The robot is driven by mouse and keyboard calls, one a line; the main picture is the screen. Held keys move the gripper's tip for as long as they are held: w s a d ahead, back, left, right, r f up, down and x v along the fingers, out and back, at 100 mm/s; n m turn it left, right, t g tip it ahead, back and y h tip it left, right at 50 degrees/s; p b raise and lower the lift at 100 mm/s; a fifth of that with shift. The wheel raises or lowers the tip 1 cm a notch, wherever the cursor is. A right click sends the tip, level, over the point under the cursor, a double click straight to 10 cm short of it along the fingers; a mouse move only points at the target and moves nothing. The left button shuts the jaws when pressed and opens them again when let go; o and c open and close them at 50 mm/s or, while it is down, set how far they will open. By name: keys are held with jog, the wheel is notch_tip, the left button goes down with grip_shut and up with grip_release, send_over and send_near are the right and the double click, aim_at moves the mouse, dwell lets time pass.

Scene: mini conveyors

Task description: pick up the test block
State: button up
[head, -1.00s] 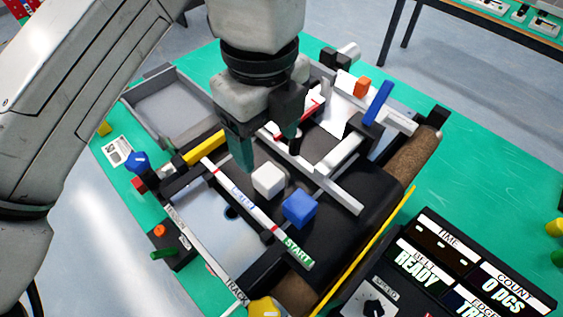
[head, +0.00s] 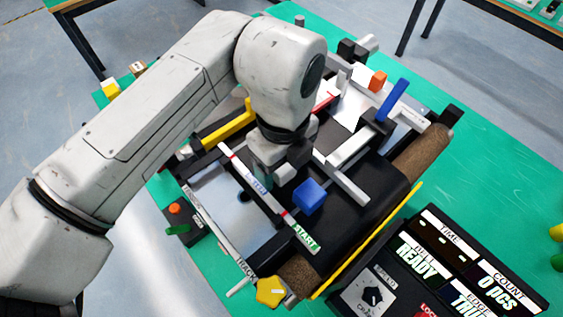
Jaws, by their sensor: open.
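A blue block (head: 309,196) sits on the black belt (head: 345,222), beside the white strip with the START label (head: 306,241). My gripper (head: 276,181) is low over the belt, just left of the blue block. Its fingers point down and are open. The white block seen earlier on the belt is hidden now behind my gripper and wrist, so I cannot tell whether the fingers are around it. No label shows which block is the test block.
A brown roller (head: 418,153) lies at the belt's right end. A control panel (head: 440,270) reading READY is at lower right. A yellow knob (head: 270,291) is at the front.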

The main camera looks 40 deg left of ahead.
jog(key=c, duration=1.1)
jog(key=shift+o, duration=0.2)
jog(key=shift+r, duration=0.15)
